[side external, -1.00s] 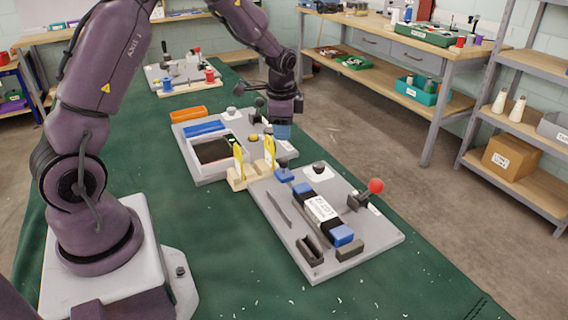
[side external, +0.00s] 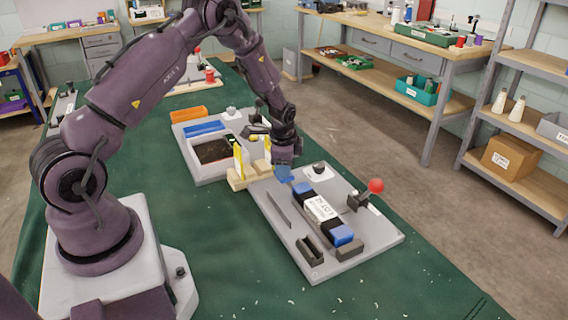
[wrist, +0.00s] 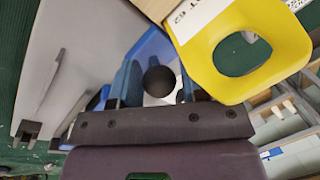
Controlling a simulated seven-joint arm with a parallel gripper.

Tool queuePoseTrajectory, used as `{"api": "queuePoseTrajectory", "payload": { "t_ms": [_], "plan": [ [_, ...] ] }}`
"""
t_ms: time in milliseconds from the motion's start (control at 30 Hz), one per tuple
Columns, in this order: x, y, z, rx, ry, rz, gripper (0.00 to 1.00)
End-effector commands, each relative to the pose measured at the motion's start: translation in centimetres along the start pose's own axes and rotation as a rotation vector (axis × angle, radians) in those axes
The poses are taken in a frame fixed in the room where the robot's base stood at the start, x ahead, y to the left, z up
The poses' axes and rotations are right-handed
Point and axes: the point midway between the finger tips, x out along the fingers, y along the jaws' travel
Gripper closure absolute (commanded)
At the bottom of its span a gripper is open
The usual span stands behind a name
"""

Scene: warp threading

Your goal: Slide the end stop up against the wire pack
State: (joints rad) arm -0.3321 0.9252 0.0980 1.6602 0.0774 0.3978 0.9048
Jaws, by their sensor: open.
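The wire pack (side external: 319,208) is a dark bar with a white label, lying along the grey board (side external: 290,238). It has a blue piece at its far end (side external: 302,188) and a blue piece at its near end (side external: 341,235). A separate small blue block, seemingly the end stop, stood beyond the far end; my gripper (side external: 284,172) now covers that spot, and its blue fingers blend with it. In the wrist view, my gripper (wrist: 157,88) is open, with a blue surface (wrist: 152,46) and a dark round knob between and beyond its fingers. Contact cannot be told.
A yellow tag with a hole (wrist: 268,45) stands very close to the gripper in the wrist view. A red-knobbed lever (side external: 375,187) and dark blocks (side external: 311,249) rise from the board.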

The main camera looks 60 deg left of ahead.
Motion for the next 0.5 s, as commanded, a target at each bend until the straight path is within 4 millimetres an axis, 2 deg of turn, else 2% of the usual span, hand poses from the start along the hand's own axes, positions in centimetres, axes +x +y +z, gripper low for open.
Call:
{"api": "queuePoseTrajectory", "payload": {
  "t_ms": [167, 333, 367, 500],
  "plan": [
    [0.0, -0.01, 0.01, 0.0, 0.0, 0.0, 0.59],
    [-0.02, -0.02, 0.01, 0.0, 0.0, 0.0, 0.95],
    [-0.02, -0.02, 0.0, 0.0, 0.0, 0.0, 1.0],
    [-0.08, 0.19, -0.18, 0.001, 0.0, 0.0, 1.0]
  ]
}}
